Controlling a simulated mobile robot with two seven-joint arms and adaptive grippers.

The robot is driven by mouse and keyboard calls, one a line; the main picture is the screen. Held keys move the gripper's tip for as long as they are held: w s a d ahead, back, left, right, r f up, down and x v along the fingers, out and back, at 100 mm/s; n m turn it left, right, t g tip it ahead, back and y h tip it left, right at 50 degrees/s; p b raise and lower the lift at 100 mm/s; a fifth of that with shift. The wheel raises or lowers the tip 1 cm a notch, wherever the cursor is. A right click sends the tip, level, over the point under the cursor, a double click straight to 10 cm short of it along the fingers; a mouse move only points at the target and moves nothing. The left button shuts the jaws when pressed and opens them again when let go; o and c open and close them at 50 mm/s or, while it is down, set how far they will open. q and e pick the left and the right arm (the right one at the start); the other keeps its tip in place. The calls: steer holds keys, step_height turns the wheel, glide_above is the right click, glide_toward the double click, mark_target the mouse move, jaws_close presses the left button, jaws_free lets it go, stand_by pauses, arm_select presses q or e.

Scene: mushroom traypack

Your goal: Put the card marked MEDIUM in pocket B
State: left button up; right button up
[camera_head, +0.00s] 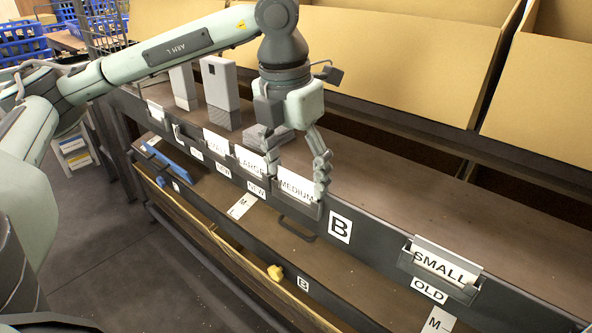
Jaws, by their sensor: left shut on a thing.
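The white card marked MEDIUM (296,186) is between the fingers of my left gripper (297,172), which is shut on it. One finger is at its left edge and one at its right edge. The card is roughly upright, at a dark pocket (292,208) on the front of the shelf rail. Its lower edge meets the pocket; I cannot tell how deep it sits. A white label with a black B (340,226) is on the rail just right of this pocket. My right gripper is not in view.
A LARGE card (250,161) stands close left of the gripper, with another card (216,142) beyond it. A SMALL card (446,265) sits in a pocket at right above an OLD label (429,291). Grey boxes (221,92) stand on the shelf behind.

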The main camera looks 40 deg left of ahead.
arm_select(q)
steer(key=o, duration=0.8)
step_height(320, 180, up, 12)
steer(key=s, duration=0.1)
steer(key=shift+s, duration=0.25)
steer(key=shift+a, duration=0.1)
